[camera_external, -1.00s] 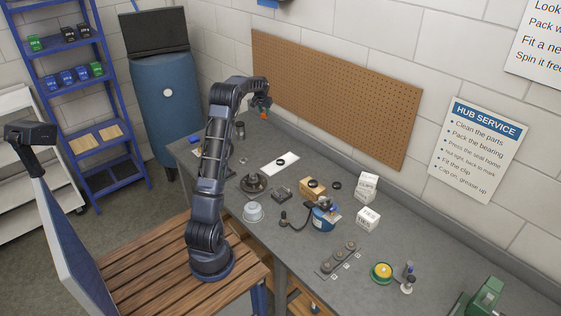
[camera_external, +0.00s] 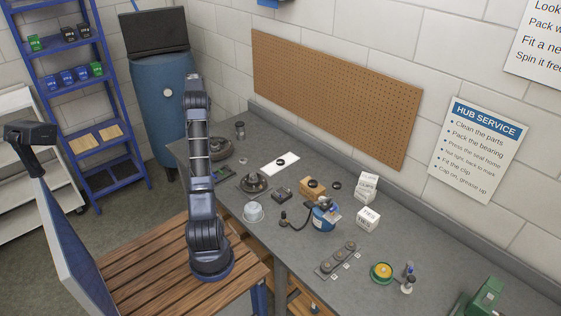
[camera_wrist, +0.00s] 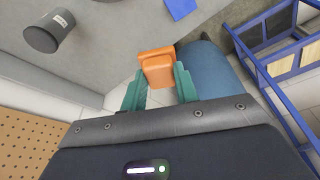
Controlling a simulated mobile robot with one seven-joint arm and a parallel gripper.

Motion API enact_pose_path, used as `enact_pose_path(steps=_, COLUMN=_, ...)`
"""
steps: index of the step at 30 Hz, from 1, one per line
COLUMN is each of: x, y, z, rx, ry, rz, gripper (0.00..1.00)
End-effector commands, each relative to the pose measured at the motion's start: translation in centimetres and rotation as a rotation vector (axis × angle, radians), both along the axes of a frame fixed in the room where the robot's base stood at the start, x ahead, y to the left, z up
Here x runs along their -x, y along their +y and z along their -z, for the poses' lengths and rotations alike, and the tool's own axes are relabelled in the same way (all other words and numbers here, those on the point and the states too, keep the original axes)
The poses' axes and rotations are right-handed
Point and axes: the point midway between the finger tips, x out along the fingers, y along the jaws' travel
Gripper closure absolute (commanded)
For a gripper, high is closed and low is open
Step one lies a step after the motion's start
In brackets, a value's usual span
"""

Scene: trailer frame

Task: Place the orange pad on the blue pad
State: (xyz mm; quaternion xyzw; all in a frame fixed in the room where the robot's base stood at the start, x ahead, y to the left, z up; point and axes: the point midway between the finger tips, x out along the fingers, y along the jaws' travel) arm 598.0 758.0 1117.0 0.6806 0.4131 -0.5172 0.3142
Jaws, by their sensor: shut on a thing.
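In the wrist view my gripper (camera_wrist: 160,72) has its green fingers shut on the orange pad (camera_wrist: 158,70), a bright orange block held at the fingertips. The blue pad (camera_wrist: 182,8) lies flat on the grey bench at the top of the wrist view, beyond the orange pad and slightly right, near the bench edge. The two pads are apart in the picture. In the external view my gripper and both pads are hidden behind my raised arm.
A dark cylinder (camera_wrist: 48,34) stands on the bench (camera_external: 268,205), also seen at the back in the external view (camera_external: 240,130). Past the bench end are a blue drum (camera_external: 162,105) and blue shelf rack (camera_external: 72,80). Hub parts and boxes (camera_external: 368,218) lie further right.

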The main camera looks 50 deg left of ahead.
Motion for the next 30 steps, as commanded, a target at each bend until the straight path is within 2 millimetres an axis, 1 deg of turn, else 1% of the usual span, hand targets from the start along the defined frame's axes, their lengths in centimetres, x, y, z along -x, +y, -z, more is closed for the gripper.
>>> enact_pose_path(steps=1, x=1.4, y=1.1, z=0.0, rx=-0.001, ry=0.0, rz=-0.024, gripper=0.92)
enact_pose_path(steps=4, x=3.4, y=2.5, z=0.0, rx=0.0, ry=0.0, rz=-0.058, gripper=0.92)
enact_pose_path(steps=8, x=4.7, y=3.5, z=0.0, rx=0.0, ry=-0.001, rz=-0.082, gripper=0.92)
enact_pose_path(steps=11, x=5.2, y=3.8, z=0.7, rx=0.001, ry=0.0, rz=-0.089, gripper=0.92)
enact_pose_path(steps=14, x=5.3, y=3.8, z=2.4, rx=0.004, ry=0.002, rz=-0.09, gripper=0.92)
enact_pose_path(steps=24, x=5.2, y=3.8, z=9.8, rx=0.003, ry=0.0, rz=-0.09, gripper=0.92)
enact_pose_path(steps=30, x=5.2, y=3.8, z=13.7, rx=0.003, ry=0.001, rz=-0.089, gripper=0.92)
